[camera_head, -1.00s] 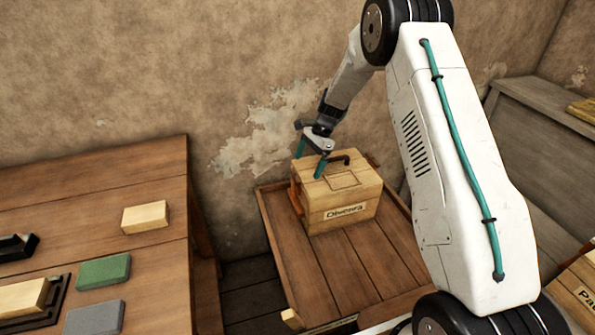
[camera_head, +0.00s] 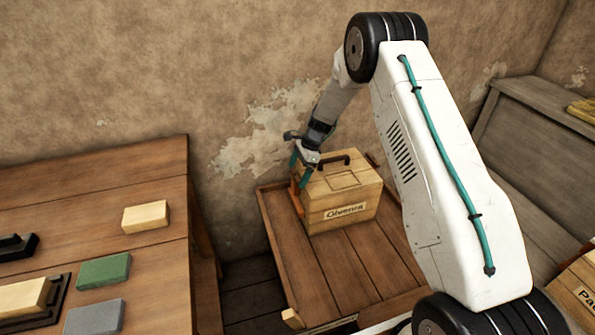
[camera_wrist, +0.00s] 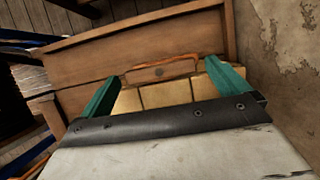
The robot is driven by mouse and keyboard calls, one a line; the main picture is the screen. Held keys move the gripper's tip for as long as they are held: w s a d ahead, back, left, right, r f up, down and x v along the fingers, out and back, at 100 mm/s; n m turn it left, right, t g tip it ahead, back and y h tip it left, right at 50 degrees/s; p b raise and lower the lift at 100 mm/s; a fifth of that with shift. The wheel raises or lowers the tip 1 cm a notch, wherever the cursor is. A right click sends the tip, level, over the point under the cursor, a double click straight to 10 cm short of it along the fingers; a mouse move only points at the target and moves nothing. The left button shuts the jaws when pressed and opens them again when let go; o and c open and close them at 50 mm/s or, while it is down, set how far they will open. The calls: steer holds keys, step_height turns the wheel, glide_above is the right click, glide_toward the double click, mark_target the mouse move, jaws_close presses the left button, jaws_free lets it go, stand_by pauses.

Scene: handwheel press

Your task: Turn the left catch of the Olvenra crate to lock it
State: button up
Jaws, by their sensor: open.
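The Olvenra crate (camera_head: 342,211) is a pale wooden box with a dark top handle and a name label on its front. It stands on a brown wooden table. Its left catch (camera_head: 296,197) is an orange piece on the left side, partly hidden by my gripper. My gripper (camera_head: 299,174) is open at the crate's upper left, its teal fingers pointing down by the catch. In the wrist view the orange catch (camera_wrist: 160,72) lies across between the two fingertips, with the crate's planks (camera_wrist: 165,94) nearer. I cannot tell whether the fingers touch the catch.
The table (camera_head: 345,262) has bare boards in front of the crate and a raised left edge. The rough wall (camera_head: 240,90) is close behind. A separate workbench (camera_head: 150,245) on the left holds several blocks. Another labelled crate (camera_head: 575,300) shows at the lower right.

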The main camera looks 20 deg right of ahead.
steer(key=c, duration=0.9)
steer(key=shift+c, duration=0.2)
steer(key=shift+n, duration=0.3)
steer(key=n, duration=0.1)
steer(key=n+g, duration=0.1)
steer(key=n, duration=0.1)
steer(key=shift+w+g, duration=0.25)
steer(key=shift+g, duration=0.05)
steer(key=n, duration=0.2)
steer(key=n+g+h, duration=0.1)
steer(key=n, duration=0.2)
steer(key=shift+w+a+g, duration=0.15)
steer(key=shift+g, duration=0.15)
steer(key=n, duration=0.2)
steer(key=n+g+h, duration=0.1)
steer(key=n, duration=0.1)
steer(key=shift+w+a+n+h, duration=0.1)
steer(key=shift+a+n+h, duration=0.05)
steer(key=shift+n+h, duration=0.15)
steer(key=n+h, duration=0.1)
steer(key=n, duration=0.3)
steer(key=shift+a+n+h, duration=0.15)
steer(key=shift+n+h, duration=0.15)
steer(key=shift+h, duration=0.1)
